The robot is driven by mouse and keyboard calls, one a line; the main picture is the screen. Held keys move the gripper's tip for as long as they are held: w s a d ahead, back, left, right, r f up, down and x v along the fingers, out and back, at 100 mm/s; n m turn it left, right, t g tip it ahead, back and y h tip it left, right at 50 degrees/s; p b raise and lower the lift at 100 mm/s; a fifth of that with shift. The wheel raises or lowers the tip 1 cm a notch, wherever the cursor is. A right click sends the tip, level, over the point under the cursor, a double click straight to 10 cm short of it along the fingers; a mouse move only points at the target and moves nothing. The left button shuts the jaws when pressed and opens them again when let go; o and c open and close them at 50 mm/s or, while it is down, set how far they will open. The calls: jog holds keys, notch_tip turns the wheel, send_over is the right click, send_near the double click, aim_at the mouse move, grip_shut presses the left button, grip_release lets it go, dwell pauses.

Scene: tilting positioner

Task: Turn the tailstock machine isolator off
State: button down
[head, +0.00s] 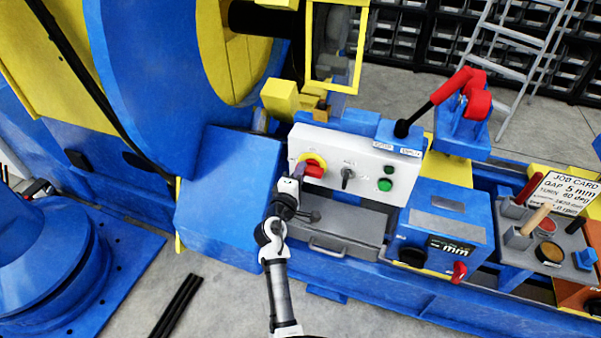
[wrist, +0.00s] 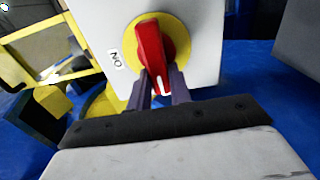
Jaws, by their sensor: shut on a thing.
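The isolator is a red rotary handle (head: 315,172) on a yellow disc (head: 311,159) at the left end of a white control panel (head: 328,147). In the wrist view the red handle (wrist: 149,45) stands out from the yellow disc (wrist: 180,40), its white-marked end toward my gripper. An upside-down "ON" label (wrist: 117,60) lies left of the disc there. My gripper (wrist: 160,88) is shut on the marked end of the handle, one dark finger on each side. In the head view my arm partly hides the handle's left side.
Right of the handle are a black selector (head: 347,174) and a green button (head: 385,185). A red-gripped lever (head: 455,88) rises behind the panel. A grey drawer unit (head: 335,232) and a blue display box (head: 441,232) stand in front. A large blue wheel (head: 150,80) is left.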

jog(key=c, duration=1.3)
grip_release()
jog(key=b+v, duration=0.3)
jog(key=v, duration=1.1)
jog(key=shift+b, duration=0.3)
